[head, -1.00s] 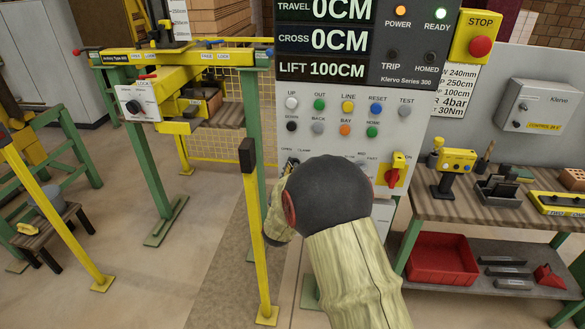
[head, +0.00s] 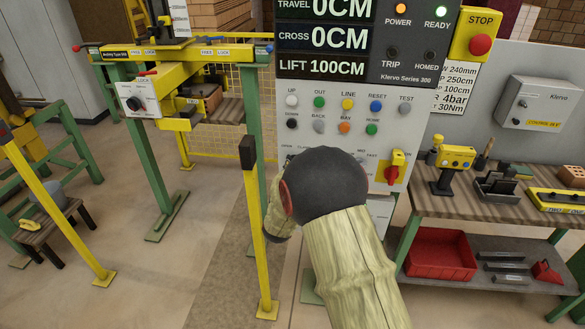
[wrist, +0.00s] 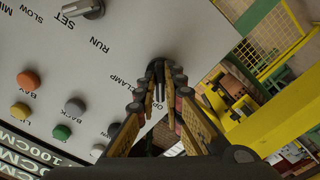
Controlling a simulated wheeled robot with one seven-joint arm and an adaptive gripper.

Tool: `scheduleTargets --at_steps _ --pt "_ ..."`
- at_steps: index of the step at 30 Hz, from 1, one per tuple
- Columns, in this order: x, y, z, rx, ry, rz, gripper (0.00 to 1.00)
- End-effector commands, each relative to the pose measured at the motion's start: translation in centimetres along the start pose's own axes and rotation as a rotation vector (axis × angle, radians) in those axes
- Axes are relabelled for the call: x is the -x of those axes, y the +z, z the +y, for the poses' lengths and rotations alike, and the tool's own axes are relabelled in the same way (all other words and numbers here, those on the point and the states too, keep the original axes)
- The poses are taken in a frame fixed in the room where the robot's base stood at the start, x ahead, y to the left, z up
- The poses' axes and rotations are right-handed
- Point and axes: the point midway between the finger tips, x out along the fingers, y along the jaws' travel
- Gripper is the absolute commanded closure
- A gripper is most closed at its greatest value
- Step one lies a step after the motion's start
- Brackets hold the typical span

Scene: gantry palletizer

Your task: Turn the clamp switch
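In the head view my rounded dark wrist hides the switch and most of the gripper on the lower left of the control panel (head: 336,146).
A red rotary switch (head: 394,170) on a yellow plate is right of my wrist. Rows of coloured buttons (head: 348,105) lie above. A second knob (wrist: 82,8) sits by SET and RUN. A yellow post (head: 257,230) stands close on the left, a workbench (head: 440,205) on the right.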

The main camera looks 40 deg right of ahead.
Motion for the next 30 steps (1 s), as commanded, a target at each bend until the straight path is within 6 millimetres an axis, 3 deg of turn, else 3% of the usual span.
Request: scheduleTargets --at_steps 9,20,23,30 --pt "0.0 0.0 0.0 -0.001 0.000 0.000 0.73" --pt "0.5 0.0 -0.1 -0.001 -0.001 0.000 0.73" --pt "1.7 -0.1 -0.1 -0.001 -0.002 0.001 0.73" --pt "6.6 -0.1 -0.1 -0.001 -0.002 0.002 0.73"
